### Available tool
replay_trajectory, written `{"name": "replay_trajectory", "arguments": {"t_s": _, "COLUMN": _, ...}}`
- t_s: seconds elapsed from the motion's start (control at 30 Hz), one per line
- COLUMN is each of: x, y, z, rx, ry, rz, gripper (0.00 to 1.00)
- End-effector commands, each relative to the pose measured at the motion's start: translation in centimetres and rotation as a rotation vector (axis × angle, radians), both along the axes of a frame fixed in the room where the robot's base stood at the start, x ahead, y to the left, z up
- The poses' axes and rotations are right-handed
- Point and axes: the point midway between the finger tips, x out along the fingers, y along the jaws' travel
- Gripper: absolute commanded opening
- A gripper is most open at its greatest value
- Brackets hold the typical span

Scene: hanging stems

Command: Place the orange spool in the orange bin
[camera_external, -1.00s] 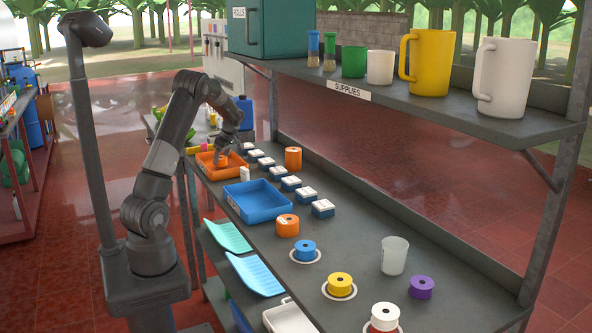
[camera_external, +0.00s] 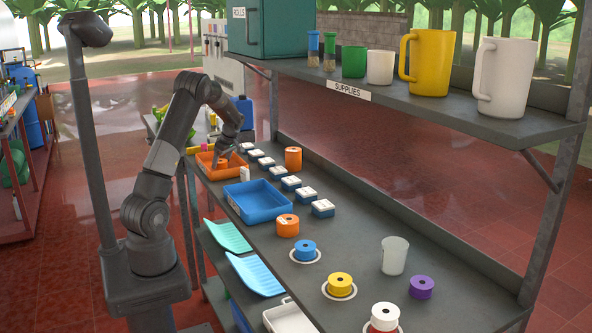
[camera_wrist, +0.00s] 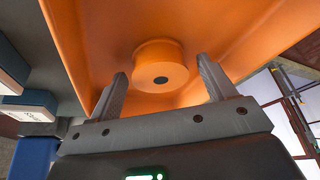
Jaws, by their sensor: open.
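An orange spool (camera_wrist: 160,58) with a dark centre hole sits inside the orange bin (camera_wrist: 90,40) in the wrist view. My gripper (camera_wrist: 162,68) is open, with one finger on each side of this spool and a visible gap to each. In the external view my gripper (camera_external: 217,158) reaches down into the orange bin (camera_external: 229,175), at the far end of the bench. The spool (camera_external: 223,162) shows there in small part, beside the fingers. The fingers partly hide the bin's inside.
A blue bin (camera_external: 262,214) stands nearer on the bench, with a row of white-topped blue boxes (camera_external: 291,183) beside it. Another orange spool (camera_external: 287,225) and a taller orange cylinder (camera_external: 293,158) stand on the bench. The supply shelf (camera_external: 420,110) overhangs the right side.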

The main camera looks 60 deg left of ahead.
Motion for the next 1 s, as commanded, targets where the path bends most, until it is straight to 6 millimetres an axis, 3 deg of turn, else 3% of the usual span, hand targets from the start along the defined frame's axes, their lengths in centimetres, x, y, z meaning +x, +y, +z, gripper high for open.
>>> {"name": "replay_trajectory", "arguments": {"t_s": 0.17, "x": 0.5, "y": -0.6, "z": 2.0, "rx": 0.003, "ry": -0.003, "rz": -0.003, "gripper": 0.76}}
{"name": "replay_trajectory", "arguments": {"t_s": 0.6, "x": 2.3, "y": -3.3, "z": 9.9, "rx": 0.002, "ry": -0.002, "rz": -0.001, "gripper": 0.76}}
{"name": "replay_trajectory", "arguments": {"t_s": 0.77, "x": 2.5, "y": -3.7, "z": 11.1, "rx": 0.001, "ry": -0.001, "rz": 0.0, "gripper": 0.76}}
{"name": "replay_trajectory", "arguments": {"t_s": 1.0, "x": 2.6, "y": -3.8, "z": 11.3, "rx": 0.0, "ry": 0.0, "rz": 0.0, "gripper": 0.76}}
